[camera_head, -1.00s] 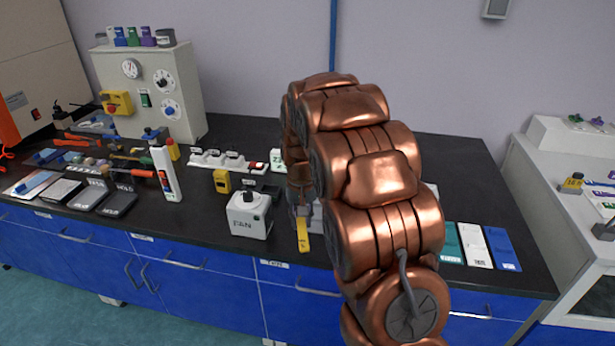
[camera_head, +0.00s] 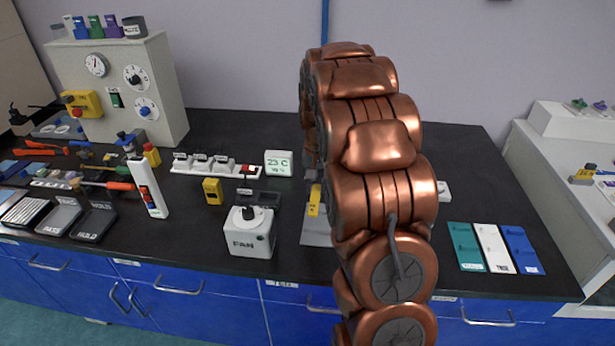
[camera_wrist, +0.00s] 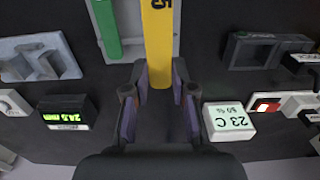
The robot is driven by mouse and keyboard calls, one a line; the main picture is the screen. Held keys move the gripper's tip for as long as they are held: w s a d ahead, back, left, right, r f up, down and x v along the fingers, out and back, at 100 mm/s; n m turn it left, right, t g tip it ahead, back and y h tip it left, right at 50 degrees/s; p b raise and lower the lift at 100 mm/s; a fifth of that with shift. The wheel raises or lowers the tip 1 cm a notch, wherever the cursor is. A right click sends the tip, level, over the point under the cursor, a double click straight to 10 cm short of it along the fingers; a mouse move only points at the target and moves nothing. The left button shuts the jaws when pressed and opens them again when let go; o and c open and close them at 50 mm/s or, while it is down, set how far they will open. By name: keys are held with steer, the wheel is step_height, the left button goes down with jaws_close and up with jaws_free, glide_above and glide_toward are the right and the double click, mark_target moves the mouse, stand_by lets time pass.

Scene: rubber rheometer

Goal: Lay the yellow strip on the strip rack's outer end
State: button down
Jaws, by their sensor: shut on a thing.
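The yellow strip (camera_wrist: 158,42) is long and flat, with a dark marking at its far end. My gripper (camera_wrist: 158,88) is shut on its near end, one finger on each side. The strip also shows in the head view (camera_head: 314,202), left of my arm. A pale grey rack (camera_wrist: 130,28) lies beyond my fingers in the wrist view, with a green strip (camera_wrist: 104,24) on its left side. The yellow strip overlaps the rack's right part in that view; I cannot tell whether they touch. My arm hides most of the rack (camera_head: 316,238) in the head view.
A FAN box (camera_head: 248,240) stands left of the rack, with a small yellow device (camera_head: 212,191) behind it. A 23 C display (camera_wrist: 228,121) and a green-digit display (camera_wrist: 68,113) flank my fingers. Teal, white and blue cards (camera_head: 521,250) lie right of my arm.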

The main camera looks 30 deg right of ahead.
mark_target(316, 190)
steer(key=shift+a, duration=0.1)
stand_by(0.4)
steer(key=shift+f+b, duration=1.25)
steer(key=shift+f, duration=1.65)
steer(key=shift+f, duration=0.6)
steer(key=c, duration=0.9)
jaws_free()
step_height(316, 190, up, 12)
steer(key=shift+f, duration=0.2)
steer(key=shift+r, duration=0.25)
